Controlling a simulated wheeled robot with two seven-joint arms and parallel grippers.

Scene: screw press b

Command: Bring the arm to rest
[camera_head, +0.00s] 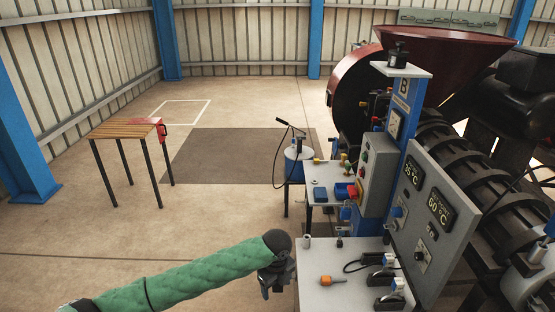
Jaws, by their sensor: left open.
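My left arm comes in from the lower left in a green quilted sleeve. My left gripper (277,284) is dark and hangs below the wrist, just left of the white bench (315,297). It points downward, open, and nothing shows between its fingers. It looks apart from the bench, though the gap is hard to judge. My right arm and gripper are not in view.
The screw press (450,160) and its control panel (428,222) fill the right side. An orange-handled tool (332,280) lies on the bench near my left gripper. A wooden table (122,129) stands at far left. The floor between is clear.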

